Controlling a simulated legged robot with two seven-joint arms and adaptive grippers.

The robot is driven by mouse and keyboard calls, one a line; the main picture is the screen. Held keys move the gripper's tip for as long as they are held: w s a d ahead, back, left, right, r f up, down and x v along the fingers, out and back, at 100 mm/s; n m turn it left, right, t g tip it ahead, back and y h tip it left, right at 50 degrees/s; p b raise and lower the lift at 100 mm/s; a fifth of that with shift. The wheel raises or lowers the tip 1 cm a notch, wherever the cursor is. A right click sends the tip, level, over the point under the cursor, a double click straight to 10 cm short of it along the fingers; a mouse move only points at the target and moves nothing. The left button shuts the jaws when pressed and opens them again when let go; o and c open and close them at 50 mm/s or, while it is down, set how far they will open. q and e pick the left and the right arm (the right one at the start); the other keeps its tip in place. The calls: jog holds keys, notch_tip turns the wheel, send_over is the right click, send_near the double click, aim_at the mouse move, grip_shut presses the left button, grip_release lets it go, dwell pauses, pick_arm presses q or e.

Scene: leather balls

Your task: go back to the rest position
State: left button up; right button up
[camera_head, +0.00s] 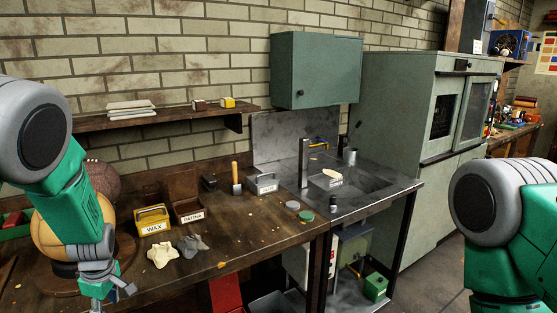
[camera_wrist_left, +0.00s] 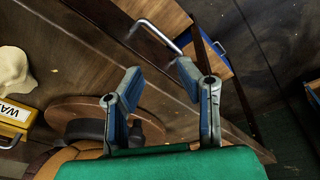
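My left gripper (camera_head: 104,285) hangs at the front left of the workbench, in front of a tan ball (camera_head: 43,238) that my arm partly hides. In the left wrist view its two fingers (camera_wrist_left: 158,78) are spread apart with nothing between them. The tan ball (camera_wrist_left: 75,160) shows at the lower edge there, near a round wooden board (camera_wrist_left: 85,108). A dark brown leather ball (camera_head: 104,179) sits behind my left arm. My right arm enters at the right edge of the head view; its gripper is outside the picture.
A yellow WAX box (camera_head: 153,222), a PATINA box (camera_head: 190,212) and crumpled cloths (camera_head: 163,254) lie on the workbench (camera_head: 260,238). A sink counter (camera_head: 375,192) and a green cabinet (camera_head: 400,140) stand to the right. A metal handle (camera_wrist_left: 155,35) shows beyond the left fingers.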

pick_arm(q)
jog(key=s+d+f+m+b, duration=0.25)
jog(key=s+f+m, duration=0.25)
jog(key=s+f, duration=0.5)
jog(key=s+d+f+m+b, duration=0.2)
jog(key=s+d+f+m, duration=0.1)
jog(key=s, duration=0.5)
jog(key=s+d+f+m+h+b, duration=0.1)
jog(key=s+d+f+m, duration=0.2)
jog(key=s, duration=0.5)
jog(key=s+d+f+m+h+b, duration=0.1)
jog(key=s+d+f+m+b, duration=0.1)
jog(key=s+d+f+m, duration=0.2)
jog(key=s+m, duration=0.3)
jog(key=s, duration=0.1)
jog(key=shift+f+g+b, duration=0.15)
jog(key=shift+g+b, duration=0.15)
jog(key=shift+b, duration=0.05)
